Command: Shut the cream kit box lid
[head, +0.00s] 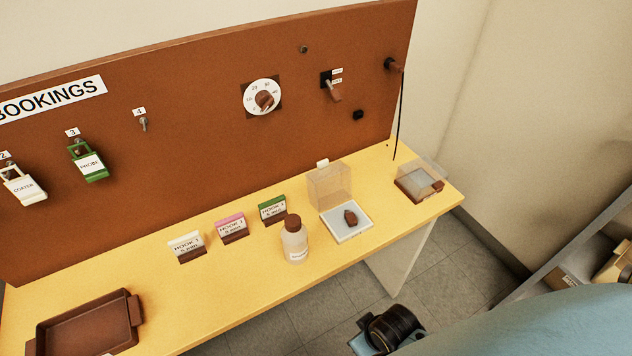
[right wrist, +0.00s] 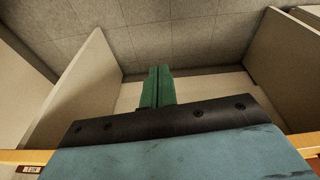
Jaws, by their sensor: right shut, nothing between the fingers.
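A pale cream-white box (head: 338,236) with a clear lid (head: 329,184) sits on the yellow bench in the head view. I take it as the kit box. Its lid stands upright at the back edge, so the box is open. A small dark brown object (head: 351,217) lies in it. My right gripper (right wrist: 158,88) shows in the right wrist view as two green fingers pressed together, with nothing between them. Neither gripper shows in the head view, and no box shows in the right wrist view.
A brown bottle-capped jar (head: 295,243) stands left of the box. A second clear-lidded box (head: 408,190) is at the bench's right end. Small label cards (head: 231,228) and a brown tray (head: 85,325) are further left. Pale panels (right wrist: 75,95) flank my right gripper.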

